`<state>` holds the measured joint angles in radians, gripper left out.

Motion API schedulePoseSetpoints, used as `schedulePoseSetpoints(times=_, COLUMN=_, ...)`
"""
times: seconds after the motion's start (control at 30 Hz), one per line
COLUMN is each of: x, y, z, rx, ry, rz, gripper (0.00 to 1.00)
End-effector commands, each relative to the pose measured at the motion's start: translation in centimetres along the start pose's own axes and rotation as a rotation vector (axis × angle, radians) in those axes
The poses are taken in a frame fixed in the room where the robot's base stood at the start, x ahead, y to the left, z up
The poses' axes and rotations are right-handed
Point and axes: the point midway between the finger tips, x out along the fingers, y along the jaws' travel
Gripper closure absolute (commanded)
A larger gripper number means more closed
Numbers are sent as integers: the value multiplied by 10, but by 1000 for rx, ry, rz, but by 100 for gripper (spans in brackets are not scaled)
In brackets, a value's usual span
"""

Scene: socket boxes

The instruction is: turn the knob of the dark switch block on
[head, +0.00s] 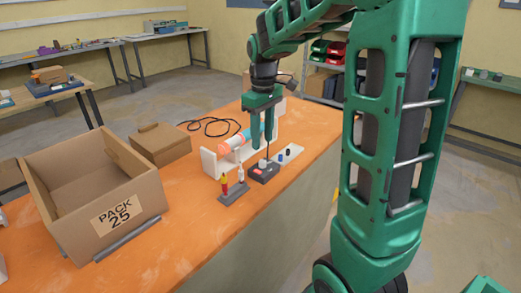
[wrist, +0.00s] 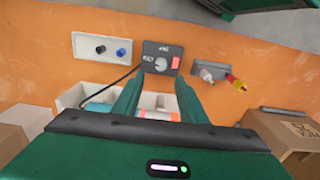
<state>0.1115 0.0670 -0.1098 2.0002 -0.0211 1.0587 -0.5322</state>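The dark switch block (head: 263,173) sits on the orange table top in the head view, below my gripper. In the wrist view the block (wrist: 150,50) lies ahead of the fingertips, with a round pale knob (wrist: 160,63) and a red switch (wrist: 176,63) on its top face. White markings show near the knob, too small to read. My gripper (wrist: 160,80) is open and empty, its two green fingers apart with the knob seen between their tips. In the head view my gripper (head: 262,145) points down above the block. I cannot tell whether the fingertips touch it.
A white tray (head: 207,163) with an orange and teal cylinder stands beside the block. A pale plate (head: 291,153) with small sockets and a grey holder (head: 233,194) with red-yellow and white plugs flank it. A black cable (head: 208,122) and cardboard boxes (head: 160,145) lie further left.

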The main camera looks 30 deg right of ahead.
Motion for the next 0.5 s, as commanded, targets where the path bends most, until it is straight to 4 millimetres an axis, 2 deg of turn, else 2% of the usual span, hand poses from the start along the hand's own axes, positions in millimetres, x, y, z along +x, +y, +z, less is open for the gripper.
schedulePoseSetpoints(times=0.2, x=-27, y=0, z=-1, rx=0, ry=2, rz=1, gripper=61)
schedulePoseSetpoints(times=0.5, x=-33, y=0, z=-1, rx=-1, ry=0, rz=0, gripper=61)
